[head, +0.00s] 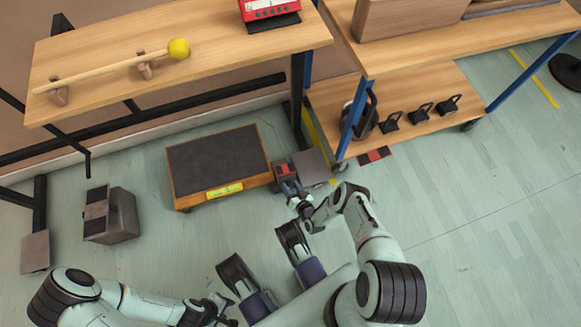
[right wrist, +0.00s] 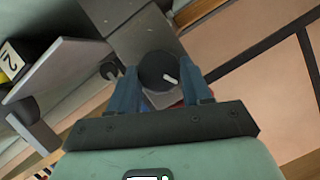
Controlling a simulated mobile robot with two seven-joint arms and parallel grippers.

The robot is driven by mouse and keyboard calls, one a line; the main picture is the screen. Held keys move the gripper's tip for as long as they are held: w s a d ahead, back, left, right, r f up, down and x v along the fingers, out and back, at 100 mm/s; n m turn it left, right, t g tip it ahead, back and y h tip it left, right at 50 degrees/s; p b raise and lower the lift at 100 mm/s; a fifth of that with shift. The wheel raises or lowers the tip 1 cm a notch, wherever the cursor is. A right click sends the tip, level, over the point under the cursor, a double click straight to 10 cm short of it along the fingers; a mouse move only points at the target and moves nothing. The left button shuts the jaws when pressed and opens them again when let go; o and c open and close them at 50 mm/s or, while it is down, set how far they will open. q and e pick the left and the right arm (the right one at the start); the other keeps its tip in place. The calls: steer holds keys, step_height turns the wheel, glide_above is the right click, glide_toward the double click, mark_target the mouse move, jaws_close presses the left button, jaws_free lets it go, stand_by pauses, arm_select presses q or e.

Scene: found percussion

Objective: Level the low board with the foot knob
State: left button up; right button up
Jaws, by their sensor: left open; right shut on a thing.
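The low board (head: 217,160) is a wooden platform with a dark top on the floor in the head view. A yellow-green strip (head: 224,190) is on its front edge; I cannot read a level there. My right gripper (head: 288,186) is at the board's right front corner. In the right wrist view, the foot knob (right wrist: 158,70), round and black with a white mark, sits between the blue fingers (right wrist: 160,92), which are shut on it. In the head view the knob is mostly hidden by the gripper. My left gripper (head: 222,310) is open and empty, low in the head view, away from the board.
A bench (head: 210,45) with a yellow-headed mallet (head: 179,48) stands behind the board. A shelf unit (head: 420,128) with several black clamps is at the right. A grey box (head: 122,215) is left of the board.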

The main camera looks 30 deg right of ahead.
steer(key=m+y, duration=0.1)
steer(key=m+t, duration=0.1)
steer(key=m, duration=0.1)
steer(key=shift+d+f+y, duration=0.15)
steer(key=shift+y, duration=0.25)
steer(key=shift+d+f+m+t+y, duration=0.1)
steer(key=shift+m+t+y, duration=0.45)
steer(key=shift+m, duration=0.95)
steer(key=o, duration=1.1)
steer(key=shift+c, duration=0.2)
arm_select(q)
steer(key=w+r+t+p, duration=0.2)
steer(key=w+r+p, duration=0.2)
steer(key=w, duration=0.3)
steer(key=shift+w+d+r+m+t, duration=0.2)
steer(key=shift+w+d+m+t, duration=0.1)
steer(key=shift+d+t, duration=0.15)
arm_select(e)
steer(key=s+d+r, duration=0.1)
steer(key=s+r, duration=0.1)
steer(key=s, duration=1.1)
steer(key=shift+d, duration=0.35)
